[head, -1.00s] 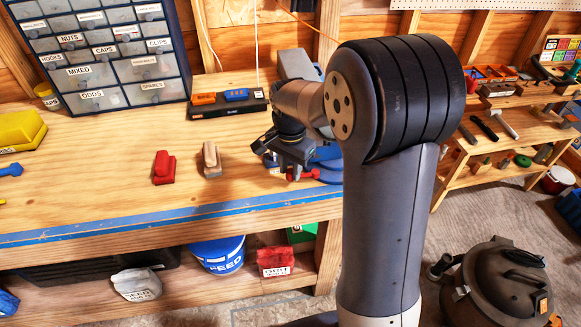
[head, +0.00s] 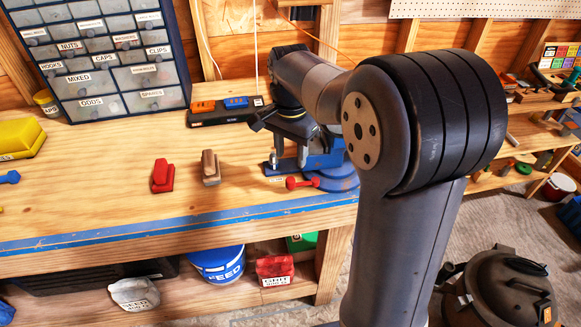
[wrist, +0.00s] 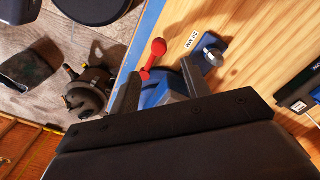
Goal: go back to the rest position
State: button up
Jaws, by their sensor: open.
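My gripper (head: 281,143) is open and empty above the workbench (head: 105,180), over a blue vise (head: 334,176) with a red handle (head: 303,183). In the wrist view, the two fingers of my gripper (wrist: 158,85) stand apart, with part of the blue vise (wrist: 165,92) and the red handle (wrist: 152,60) seen between and beyond them. My arm bends up and over from the right and hides part of the bench's right end.
A drawer cabinet (head: 98,58) stands at the back left. A black tray (head: 222,115) with orange and blue items lies behind the gripper. A red block (head: 162,177) and a wooden-topped block (head: 210,168) sit to its left. A dark shop vacuum (head: 497,285) stands lower right.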

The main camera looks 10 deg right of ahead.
aim_at(290, 179)
notch_tip(290, 179, up, 2)
jog(key=shift+r, duration=0.1)
dwell(0.4)
notch_tip(290, 179, down, 10)
jog(key=shift+f+p, duration=0.25)
jog(key=shift+p, duration=0.1)
jog(key=shift+s, duration=0.1)
jog(key=shift+r, duration=0.1)
